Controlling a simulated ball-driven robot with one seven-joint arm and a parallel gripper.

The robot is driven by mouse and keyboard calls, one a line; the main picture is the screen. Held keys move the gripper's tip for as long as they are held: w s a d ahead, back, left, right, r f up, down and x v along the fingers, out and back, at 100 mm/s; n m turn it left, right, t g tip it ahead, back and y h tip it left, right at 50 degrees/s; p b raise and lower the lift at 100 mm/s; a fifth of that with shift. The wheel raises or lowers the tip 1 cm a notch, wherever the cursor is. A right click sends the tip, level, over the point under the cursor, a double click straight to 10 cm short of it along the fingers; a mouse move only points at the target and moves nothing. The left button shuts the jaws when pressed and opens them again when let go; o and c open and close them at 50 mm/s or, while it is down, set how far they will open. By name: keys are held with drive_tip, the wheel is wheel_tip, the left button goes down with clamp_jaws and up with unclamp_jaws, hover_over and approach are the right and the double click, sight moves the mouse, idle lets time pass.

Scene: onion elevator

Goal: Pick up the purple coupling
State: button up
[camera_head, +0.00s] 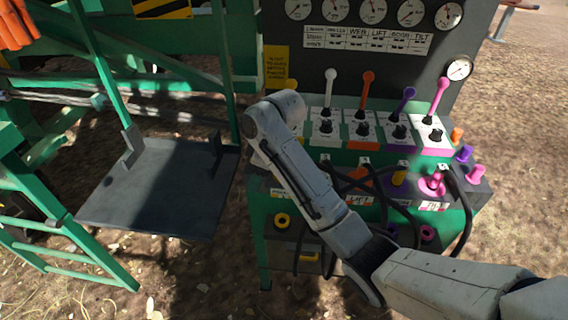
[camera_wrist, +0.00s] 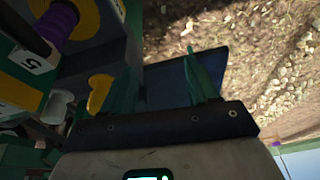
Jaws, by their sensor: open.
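A purple coupling-like piece (camera_wrist: 56,22) shows at the top left of the wrist view, beside a yellow ring and a black hose. In the head view a purple piece (camera_head: 464,154) sits at the right end of the control stand, between an orange and a pink one. I cannot tell whether these are the same piece. My gripper (camera_wrist: 161,60) is open in the wrist view, with two green fingers apart and nothing between them. The purple piece lies to the left of the fingers, apart from them. In the head view my arm hides the gripper.
The control stand (camera_head: 261,220) carries coloured levers, gauges and black hoses, partly behind my arm. A dark platform (camera_head: 155,190) with green frame bars stands to the left. Yellow sockets (camera_wrist: 99,94) show near the left finger. Bare ground lies right of the stand.

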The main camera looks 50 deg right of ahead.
drive_tip(key=shift+n+g+h, duration=0.5)
drive_tip(key=shift+g+h, duration=0.1)
drive_tip(key=shift+g, duration=0.2)
drive_tip(key=d+r, duration=0.1)
drive_tip(key=d, duration=0.2)
drive_tip(key=d+r, duration=0.2)
drive_tip(key=d, duration=0.2)
drive_tip(key=d+r, duration=0.2)
drive_tip(key=d, duration=0.1)
drive_tip(key=shift+w+d+r, duration=0.1)
drive_tip(key=shift+w+d, duration=0.2)
drive_tip(key=shift+d, duration=0.4)
drive_tip(key=f, duration=0.5)
drive_tip(key=shift+w+a, duration=0.1)
drive_tip(key=shift+w, duration=0.1)
drive_tip(key=shift+a+f+p, duration=0.1)
drive_tip(key=shift+f+p, duration=0.3)
drive_tip(key=shift+f, duration=2.3)
drive_tip(key=shift+w, duration=0.1)
clamp_jaws()
